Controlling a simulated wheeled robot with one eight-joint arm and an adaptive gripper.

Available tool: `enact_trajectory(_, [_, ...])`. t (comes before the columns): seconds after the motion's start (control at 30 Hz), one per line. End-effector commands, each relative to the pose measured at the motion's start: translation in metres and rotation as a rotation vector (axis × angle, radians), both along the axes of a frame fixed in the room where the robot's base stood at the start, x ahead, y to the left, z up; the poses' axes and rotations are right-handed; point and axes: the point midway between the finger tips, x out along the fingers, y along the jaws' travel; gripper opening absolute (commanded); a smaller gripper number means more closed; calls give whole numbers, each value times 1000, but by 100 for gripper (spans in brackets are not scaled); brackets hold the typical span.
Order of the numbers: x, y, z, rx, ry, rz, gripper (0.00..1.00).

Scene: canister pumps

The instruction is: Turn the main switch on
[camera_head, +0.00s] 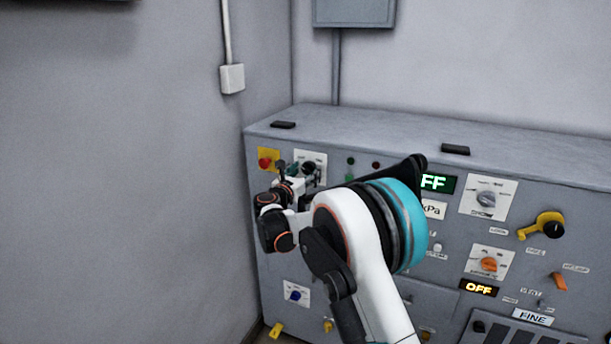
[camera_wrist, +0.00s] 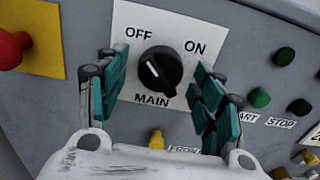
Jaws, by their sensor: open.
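The main switch (camera_wrist: 160,72) is a round black knob on a white plate marked OFF at upper left, ON at upper right and MAIN below. A pale line runs across the knob; I cannot tell for sure which end is its pointer. My gripper (camera_wrist: 159,80) is open, with teal finger pads on the left and right of the knob. I cannot tell whether either pad touches it. In the head view, my gripper (camera_head: 293,177) is at the panel's upper left, partly covering the main switch's white plate (camera_head: 321,157).
A red button (camera_wrist: 12,48) on a yellow plate is left of the switch. A green START button (camera_wrist: 260,98) and a black STOP button (camera_wrist: 299,107) are to its right. A yellow knob (camera_wrist: 156,139) is below. The grey cabinet (camera_head: 390,125) stands close to the left wall.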

Motion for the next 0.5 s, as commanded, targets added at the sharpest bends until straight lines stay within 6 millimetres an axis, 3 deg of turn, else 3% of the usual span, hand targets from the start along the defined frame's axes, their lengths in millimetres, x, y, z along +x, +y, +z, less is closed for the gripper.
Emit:
enact_trajectory(0.3, [2, -1, 0, 0, 0, 0, 59])
enact_trajectory(0.5, [2, -1, 0, 0, 0, 0, 16])
